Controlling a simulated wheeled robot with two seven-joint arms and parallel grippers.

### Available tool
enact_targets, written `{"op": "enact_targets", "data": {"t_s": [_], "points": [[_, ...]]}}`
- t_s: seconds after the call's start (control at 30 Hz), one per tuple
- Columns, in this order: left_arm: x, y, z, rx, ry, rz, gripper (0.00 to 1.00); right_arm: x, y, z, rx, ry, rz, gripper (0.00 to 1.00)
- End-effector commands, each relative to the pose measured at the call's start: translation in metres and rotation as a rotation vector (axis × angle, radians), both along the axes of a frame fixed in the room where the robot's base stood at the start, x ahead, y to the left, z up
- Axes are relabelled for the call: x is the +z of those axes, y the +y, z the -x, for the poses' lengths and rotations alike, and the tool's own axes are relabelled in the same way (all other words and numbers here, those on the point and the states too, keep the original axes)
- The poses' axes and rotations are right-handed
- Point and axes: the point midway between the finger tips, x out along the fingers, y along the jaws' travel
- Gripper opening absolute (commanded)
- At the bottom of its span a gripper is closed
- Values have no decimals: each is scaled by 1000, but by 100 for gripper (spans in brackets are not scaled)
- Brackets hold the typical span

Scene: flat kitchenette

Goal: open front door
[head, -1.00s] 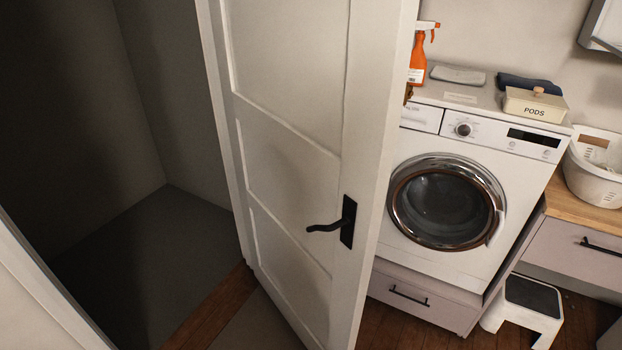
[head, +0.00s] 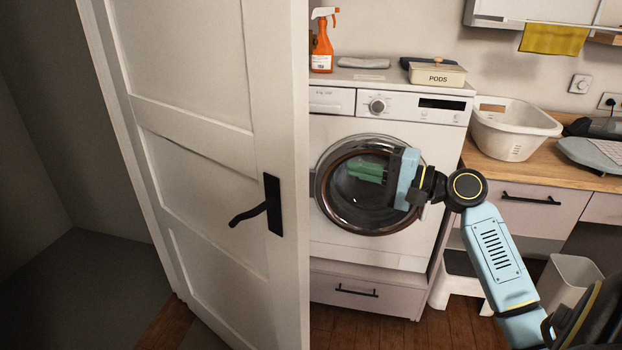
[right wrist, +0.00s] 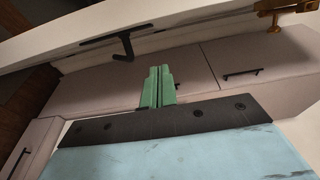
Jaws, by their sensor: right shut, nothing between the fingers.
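The white panelled door (head: 200,160) stands swung open on the left of the head view, with a dark opening beyond it. Its black lever handle (head: 262,207) sits near the door's right edge. In the right wrist view the door (right wrist: 60,30) runs across the top, with the black handle (right wrist: 122,44) above and left of the fingers. My right gripper (head: 368,172) is in front of the washing machine, to the right of the handle and apart from it. Its green fingers (right wrist: 157,86) are closed together and empty. My left gripper is not in view.
A washing machine (head: 420,110) stands right of the door, with an orange spray bottle (head: 322,48) and a PODS box (head: 437,75) on top. A white basket (head: 510,130) sits on the wooden counter. A step stool (head: 452,282) and bin (head: 572,280) are below.

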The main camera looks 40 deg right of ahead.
Motion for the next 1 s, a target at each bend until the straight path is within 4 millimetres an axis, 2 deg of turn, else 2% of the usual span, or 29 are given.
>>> {"op": "enact_targets", "data": {"t_s": [0.17, 0.57, 0.8, 1.0], "points": [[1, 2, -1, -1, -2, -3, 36, 7, 11, -13, 13, -12, -5, 0], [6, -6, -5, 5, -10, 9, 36, 7, 51, -87, 10, -11, -6, 0], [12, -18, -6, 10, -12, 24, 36, 5, 81, -77, 9, -8, -6, 0], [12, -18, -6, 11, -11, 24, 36, 4, 89, -75, 9, -7, -4, 0]]}}
